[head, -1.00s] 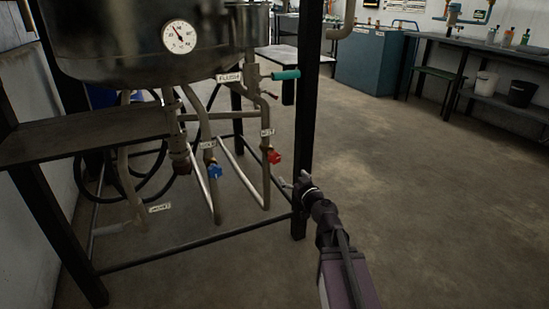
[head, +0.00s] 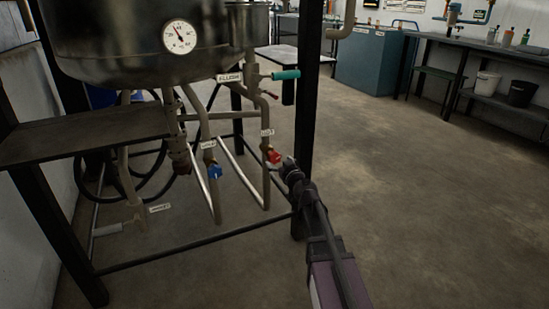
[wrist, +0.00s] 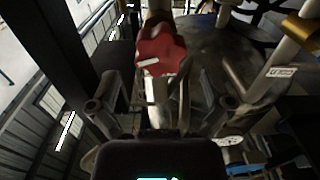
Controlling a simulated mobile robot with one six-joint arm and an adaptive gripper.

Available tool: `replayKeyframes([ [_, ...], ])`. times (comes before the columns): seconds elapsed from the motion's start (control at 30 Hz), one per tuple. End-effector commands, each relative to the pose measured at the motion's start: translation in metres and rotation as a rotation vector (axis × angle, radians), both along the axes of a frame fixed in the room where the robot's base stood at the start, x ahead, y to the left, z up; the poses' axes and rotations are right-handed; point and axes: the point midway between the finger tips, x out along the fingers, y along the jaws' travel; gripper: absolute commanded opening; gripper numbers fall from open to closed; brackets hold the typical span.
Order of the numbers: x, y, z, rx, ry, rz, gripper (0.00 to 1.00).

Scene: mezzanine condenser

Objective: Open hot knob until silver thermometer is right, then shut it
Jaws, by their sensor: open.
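A red knob (head: 274,156) sits on a pipe under the metal vessel, below a small label that I cannot read clearly. In the wrist view the red knob (wrist: 160,50) shows large, with a white mark on its face, ahead of and between my open fingers. My gripper (head: 287,163) is just right of the knob in the head view. I cannot tell whether it touches. My gripper also shows in the wrist view (wrist: 155,92). A round white dial thermometer (head: 180,37) with a silver rim is on the vessel; its needle points up and left.
A blue knob (head: 215,171) is on the pipe to the left. A black frame post (head: 307,120) stands close to my arm. The floor to the right (head: 430,190) is clear.

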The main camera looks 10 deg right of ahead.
Motion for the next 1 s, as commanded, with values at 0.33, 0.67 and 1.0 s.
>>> replayKeyframes([
  [0.33, 0.032, 0.008, 0.0, 0.0, 0.0, 0.0, 1.0],
  [0.67, 0.034, 0.009, 0.0, 0.0, 0.0, 0.0, 1.0],
  [1.0, 0.034, 0.009, 0.0, 0.0, 0.0, 0.0, 0.24],
])
